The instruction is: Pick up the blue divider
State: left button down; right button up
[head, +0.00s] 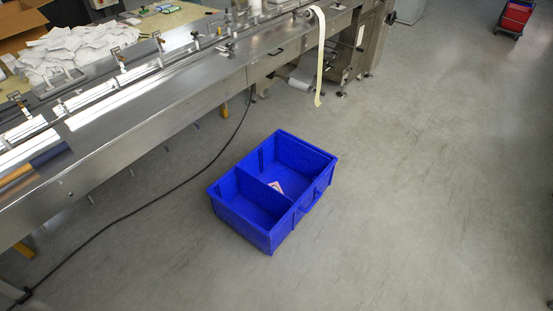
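A blue crate (316,197) stands on the grey floor in the middle of the head view. The blue divider (264,190) stands upright inside it and splits it into two compartments. Neither of my grippers is in view.
A long steel machine (150,110) runs along the left and top. A black cable (150,202) lies on the floor left of the crate. A yellowish strip (320,60) hangs from the machine. A red cart (514,17) stands far right. The floor (430,190) on the right is clear.

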aim_at(309, 164)
jog(key=i+l+u, duration=0.15)
jog(key=u, duration=0.3)
jog(key=i+l+u, duration=0.1)
jog(key=l+u, duration=0.15)
jog(key=u, duration=0.25)
jog(key=l+u, duration=0.2)
jog(key=u, duration=0.25)
jog(key=l+u, duration=0.3)
jog(key=u, duration=0.15)
jog(key=i, duration=0.05)
